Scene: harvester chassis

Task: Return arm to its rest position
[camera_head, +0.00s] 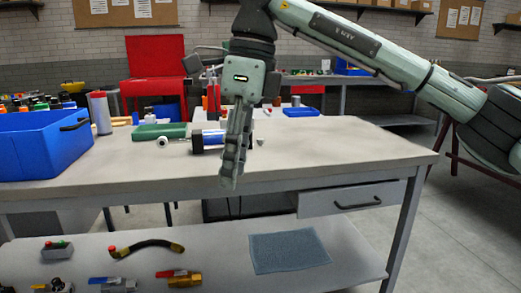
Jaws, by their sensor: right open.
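My right arm comes in from the right edge and reaches across the upper right of the head view. Its gripper (233,180) points down in front of the workbench (320,160). I see it nearly side-on, with its fingers overlapping and nothing visible between them. It hides part of the bench top and of the items behind it. My left gripper is not in view.
A lower shelf holds several valve fittings, a hose (147,247) and a blue-grey cloth (288,251). The bench's right side is clear.

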